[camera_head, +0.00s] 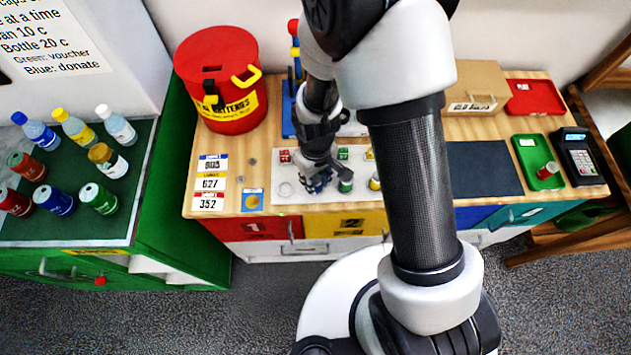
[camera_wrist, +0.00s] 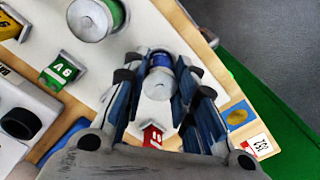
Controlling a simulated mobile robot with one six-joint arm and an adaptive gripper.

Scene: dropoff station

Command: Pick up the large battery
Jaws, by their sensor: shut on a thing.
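A blue battery (camera_wrist: 160,82) with a silver-grey end sits between the fingers of my gripper (camera_wrist: 160,88) in the wrist view. The gripper is shut on it, and the fingers hide its sides. In the head view my gripper (camera_head: 318,184) is low over the white board (camera_head: 292,197), and the battery is mostly hidden by the fingers. I cannot tell whether it touches the board. A green battery (camera_head: 346,183) stands just right of the gripper; it also shows at the top of the wrist view (camera_wrist: 97,16). A yellow battery (camera_head: 375,182) stands further right.
A red battery bin (camera_head: 222,115) stands at the back left of the wooden table. Number cards (camera_head: 210,183) lie at the left. A green tray (camera_head: 536,160), a card terminal (camera_head: 579,155) and a red tray (camera_head: 531,97) are at the right. Bottles and cans stand on the green counter (camera_head: 62,225).

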